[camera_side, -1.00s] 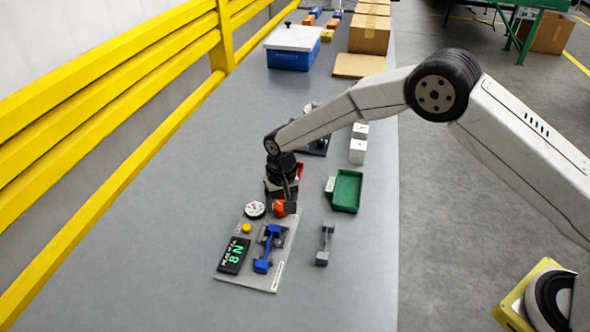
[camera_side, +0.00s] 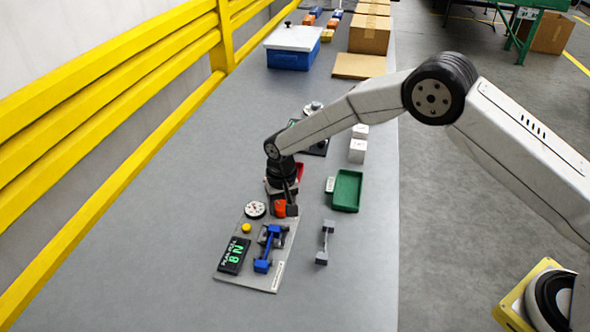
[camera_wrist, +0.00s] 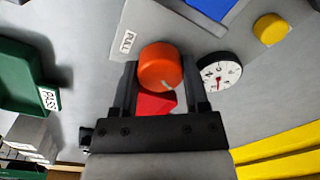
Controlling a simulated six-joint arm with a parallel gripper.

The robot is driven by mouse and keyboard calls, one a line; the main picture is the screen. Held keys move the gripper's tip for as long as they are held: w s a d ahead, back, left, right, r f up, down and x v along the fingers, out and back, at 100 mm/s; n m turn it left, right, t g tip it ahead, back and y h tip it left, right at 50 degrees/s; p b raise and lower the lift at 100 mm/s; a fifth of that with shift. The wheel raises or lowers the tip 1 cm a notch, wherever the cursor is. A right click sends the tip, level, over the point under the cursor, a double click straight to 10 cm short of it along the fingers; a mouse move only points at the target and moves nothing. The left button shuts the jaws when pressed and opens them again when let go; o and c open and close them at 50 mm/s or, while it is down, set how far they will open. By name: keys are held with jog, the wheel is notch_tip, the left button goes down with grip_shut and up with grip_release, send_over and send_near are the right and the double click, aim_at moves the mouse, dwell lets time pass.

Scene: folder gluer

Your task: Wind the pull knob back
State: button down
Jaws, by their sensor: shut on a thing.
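The orange-red pull knob (camera_wrist: 161,66) sits between my gripper's two fingers in the wrist view, with a pale mark on its face. A label reading PULL (camera_wrist: 127,41) is beside it on the grey panel. My gripper (camera_wrist: 160,90) is shut on the knob. In the side view the knob (camera_side: 280,207) shows at the panel's far end, partly hidden by my gripper (camera_side: 284,205). A round white dial (camera_side: 255,209) with a needle is next to the knob; it also shows in the wrist view (camera_wrist: 220,73). A display (camera_side: 234,255) shows green characters.
The panel (camera_side: 262,280) also carries a blue handle (camera_side: 267,248) and a yellow button (camera_side: 246,228). A grey handle-shaped part (camera_side: 325,243) lies to the right. A green tray (camera_side: 347,191) and white boxes (camera_side: 357,150) stand farther back. The table in front is clear.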

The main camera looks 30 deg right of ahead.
aim_at(282, 204)
jog(key=shift+n, duration=2.8)
jog(key=shift+c, duration=1.8)
grip_release()
jog(key=shift+r, duration=0.1)
jog(key=shift+d+r, duration=0.1)
jog(key=shift+r, duration=3.75)
